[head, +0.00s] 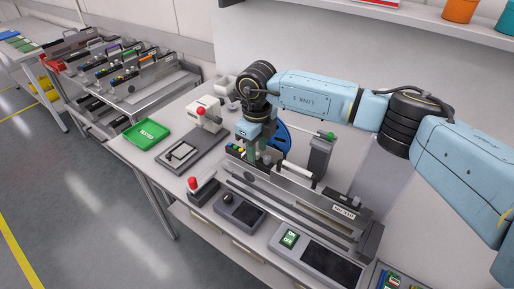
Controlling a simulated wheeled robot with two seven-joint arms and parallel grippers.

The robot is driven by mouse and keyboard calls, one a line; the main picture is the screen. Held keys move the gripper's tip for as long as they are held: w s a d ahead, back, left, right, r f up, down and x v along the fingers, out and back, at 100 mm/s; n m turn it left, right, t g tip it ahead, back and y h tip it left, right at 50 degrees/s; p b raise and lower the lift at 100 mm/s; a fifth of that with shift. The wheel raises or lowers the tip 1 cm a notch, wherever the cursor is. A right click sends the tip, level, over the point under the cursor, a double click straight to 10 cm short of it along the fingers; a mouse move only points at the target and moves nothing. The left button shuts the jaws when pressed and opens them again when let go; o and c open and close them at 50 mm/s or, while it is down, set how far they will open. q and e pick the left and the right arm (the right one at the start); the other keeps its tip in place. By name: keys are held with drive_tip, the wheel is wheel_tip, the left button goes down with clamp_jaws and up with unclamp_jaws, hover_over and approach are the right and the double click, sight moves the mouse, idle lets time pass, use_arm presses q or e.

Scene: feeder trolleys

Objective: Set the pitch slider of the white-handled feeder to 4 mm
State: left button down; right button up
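The white-handled feeder is a long grey unit lying across the bench; its white handle (296,176) shows behind a grey rail, and a white label (343,212) marks its right end. Small coloured buttons (235,150) sit at its left end. My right gripper (254,153) points down at that left end, close to the buttons. Its fingers are small and partly merge with the feeder, so I cannot tell whether they touch it or are open. The pitch slider is too small or hidden to make out. My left gripper is not in view.
A blue reel (283,139) is behind the gripper. A red-knobbed block (196,188) stands in front. A trolley of feeders (150,101) is at the back left.

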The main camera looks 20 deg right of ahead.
drive_tip(key=shift+f, duration=0.5)
clamp_jaws()
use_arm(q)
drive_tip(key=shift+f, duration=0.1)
use_arm(e)
drive_tip(key=shift+w+a+b, duration=0.4)
drive_tip(key=shift+w+b, duration=0.05)
drive_tip(key=shift+b, duration=0.2)
drive_tip(key=shift+w+a, duration=0.1)
drive_tip(key=shift+w, duration=0.15)
drive_tip(key=shift+c, duration=1.6)
unclamp_jaws()
drive_tip(key=shift+s, duration=0.15)
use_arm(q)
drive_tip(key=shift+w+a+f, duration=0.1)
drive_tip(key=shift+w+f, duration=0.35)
use_arm(e)
drive_tip(key=o, duration=0.3)
